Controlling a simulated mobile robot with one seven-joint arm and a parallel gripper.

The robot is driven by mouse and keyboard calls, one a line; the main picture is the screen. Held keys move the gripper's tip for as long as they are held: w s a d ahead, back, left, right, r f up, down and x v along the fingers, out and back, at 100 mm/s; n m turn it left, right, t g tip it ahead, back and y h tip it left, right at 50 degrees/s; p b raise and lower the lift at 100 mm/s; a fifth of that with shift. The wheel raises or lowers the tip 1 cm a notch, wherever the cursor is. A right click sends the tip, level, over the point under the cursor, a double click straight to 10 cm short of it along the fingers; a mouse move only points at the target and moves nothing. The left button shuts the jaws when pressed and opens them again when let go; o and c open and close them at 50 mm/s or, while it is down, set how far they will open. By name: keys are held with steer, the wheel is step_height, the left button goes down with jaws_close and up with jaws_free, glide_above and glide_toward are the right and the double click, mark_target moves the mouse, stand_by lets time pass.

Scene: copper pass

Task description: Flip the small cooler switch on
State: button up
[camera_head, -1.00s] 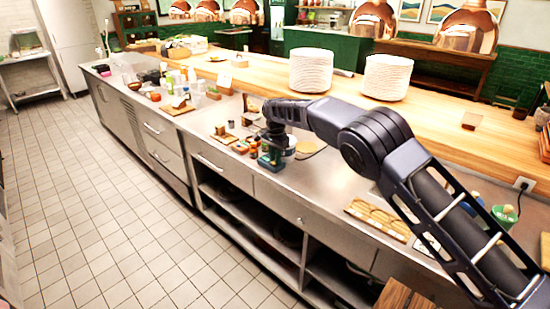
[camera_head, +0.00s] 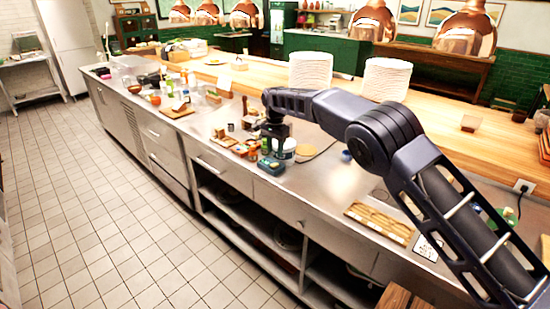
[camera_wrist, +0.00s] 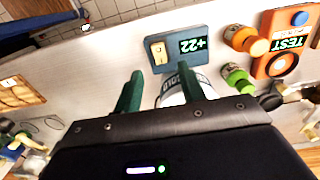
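The small cooler control is a blue-grey box (camera_wrist: 180,48) with a cream switch (camera_wrist: 158,53) on its left and a lit display reading "+22" on its right. The box also shows as a teal block (camera_head: 270,165) on the steel counter in the head view. My gripper (camera_wrist: 160,72) is open, its two green fingers apart with nothing held between them. The fingertips appear just short of the box's near edge in the wrist view, apart from the switch. In the head view my gripper (camera_head: 274,147) hangs above and just behind the box. The switch's position is too small to tell.
A white lettered tub (camera_wrist: 172,96) stands close by, partly hidden behind the fingers. Green and orange bottles (camera_wrist: 240,38) and an orange "TEST" device (camera_wrist: 286,45) lie to the right. The steel counter (camera_wrist: 95,70) is clear left of the box.

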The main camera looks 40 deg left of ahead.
steer(key=shift+r, duration=2.6)
